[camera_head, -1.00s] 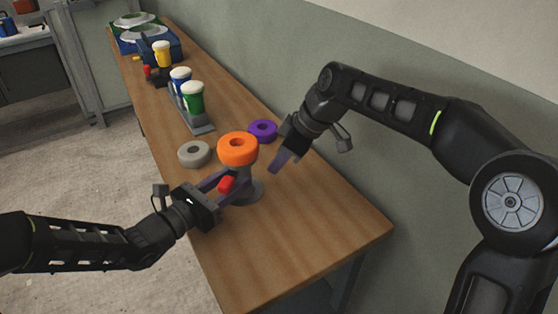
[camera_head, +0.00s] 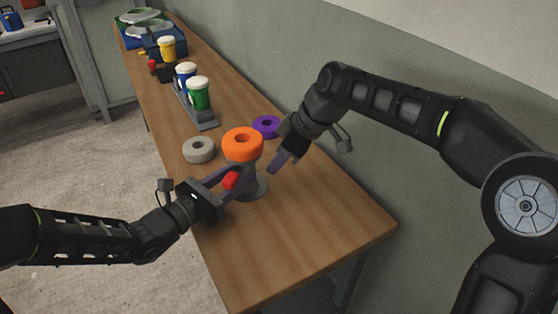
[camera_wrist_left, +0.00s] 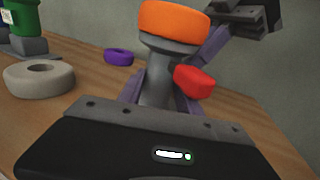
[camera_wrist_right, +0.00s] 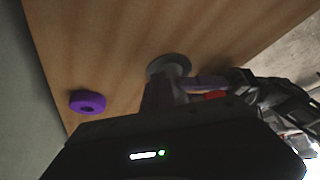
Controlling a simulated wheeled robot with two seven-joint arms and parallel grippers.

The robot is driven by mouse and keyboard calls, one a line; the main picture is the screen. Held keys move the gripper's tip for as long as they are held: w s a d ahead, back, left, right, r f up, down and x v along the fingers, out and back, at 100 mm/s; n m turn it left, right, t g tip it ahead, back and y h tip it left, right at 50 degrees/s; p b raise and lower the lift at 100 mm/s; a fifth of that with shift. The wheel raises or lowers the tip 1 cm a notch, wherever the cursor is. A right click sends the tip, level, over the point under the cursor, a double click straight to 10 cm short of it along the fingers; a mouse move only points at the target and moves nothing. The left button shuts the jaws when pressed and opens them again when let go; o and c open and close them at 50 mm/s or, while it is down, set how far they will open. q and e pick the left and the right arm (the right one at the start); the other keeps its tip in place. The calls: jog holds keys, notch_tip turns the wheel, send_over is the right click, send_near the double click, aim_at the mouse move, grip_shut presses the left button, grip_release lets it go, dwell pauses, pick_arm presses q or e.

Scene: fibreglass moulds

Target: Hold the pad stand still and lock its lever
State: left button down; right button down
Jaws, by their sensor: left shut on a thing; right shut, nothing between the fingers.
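The pad stand (camera_head: 256,186) is a grey post on a round base, upright near the bench's front end. An orange ring-shaped pad (camera_head: 242,144) sits on top of it. Its red lever (camera_head: 231,180) sticks out on the side towards my left arm; it also shows in the left wrist view (camera_wrist_left: 194,81). My left gripper (camera_head: 240,181) is shut on the stand's post (camera_wrist_left: 157,82), below the pad. My right gripper (camera_head: 275,167) is shut and empty, just right of the stand and apart from it in the head view. In the right wrist view the stand is partly hidden.
A grey ring pad (camera_head: 199,150) and a purple ring pad (camera_head: 266,126) lie on the wooden bench (camera_head: 310,235) behind the stand. Farther back, a green bottle (camera_head: 199,95) and a blue bottle stand in a grey rack. The bench's near end is clear.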

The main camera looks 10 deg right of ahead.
jog(key=shift+s+a, duration=2.2)
jog(key=shift+a, duration=0.2)
dwell(0.3)
jog(key=shift+d, duration=0.1)
jog(key=shift+s+d, duration=0.15)
jog(key=shift+d, duration=0.8)
jog(key=shift+s+d, duration=0.2)
jog(key=shift+d, duration=0.8)
jog(key=shift+s+d, duration=0.15)
jog(key=shift+d, duration=0.8)
